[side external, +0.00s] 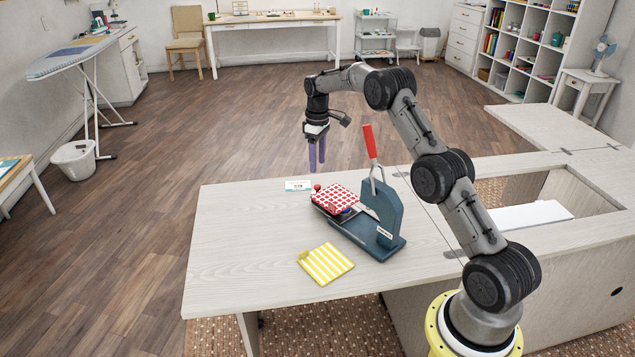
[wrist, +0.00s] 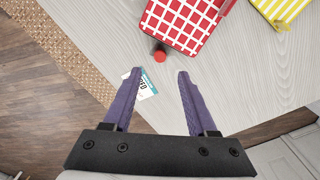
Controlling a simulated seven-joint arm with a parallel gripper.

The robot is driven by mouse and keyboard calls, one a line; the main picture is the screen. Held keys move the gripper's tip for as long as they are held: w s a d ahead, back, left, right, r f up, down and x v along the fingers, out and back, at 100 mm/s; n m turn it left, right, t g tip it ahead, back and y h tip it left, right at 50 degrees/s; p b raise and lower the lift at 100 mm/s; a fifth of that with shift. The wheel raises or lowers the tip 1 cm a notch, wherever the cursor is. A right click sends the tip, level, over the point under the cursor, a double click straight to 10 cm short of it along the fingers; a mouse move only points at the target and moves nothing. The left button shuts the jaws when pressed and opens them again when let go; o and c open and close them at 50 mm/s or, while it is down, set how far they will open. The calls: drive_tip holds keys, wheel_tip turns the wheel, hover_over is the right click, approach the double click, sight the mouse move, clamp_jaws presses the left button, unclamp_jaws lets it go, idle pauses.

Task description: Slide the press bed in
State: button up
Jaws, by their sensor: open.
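A dark blue press (side external: 384,213) with a raised red lever (side external: 369,142) stands on the pale table. Its bed sticks out to the left, away from the upright, and carries a red-and-white checked piece (side external: 338,197). The checked piece also fills the top of the wrist view (wrist: 185,20). A red knob (side external: 317,187) is at the bed's outer end, and shows in the wrist view (wrist: 160,54) just beyond my fingertips. My gripper (side external: 317,166) has purple fingers, open and empty, pointing down above the table near the knob. The knob appears centred between the fingers (wrist: 159,73), apart from them.
A yellow-striped piece (side external: 326,263) lies in front of the press. A small white and blue card (side external: 297,185) lies left of the knob, partly behind a finger in the wrist view. The table's left part (side external: 235,240) is clear. An opening with a white panel (side external: 531,215) is at right.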

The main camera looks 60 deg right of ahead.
sight(317, 186)
wheel_tip(317, 186, down, 8)
drive_tip(key=shift+f, duration=0.1)
idle(0.4)
clamp_jaws()
idle(1.2)
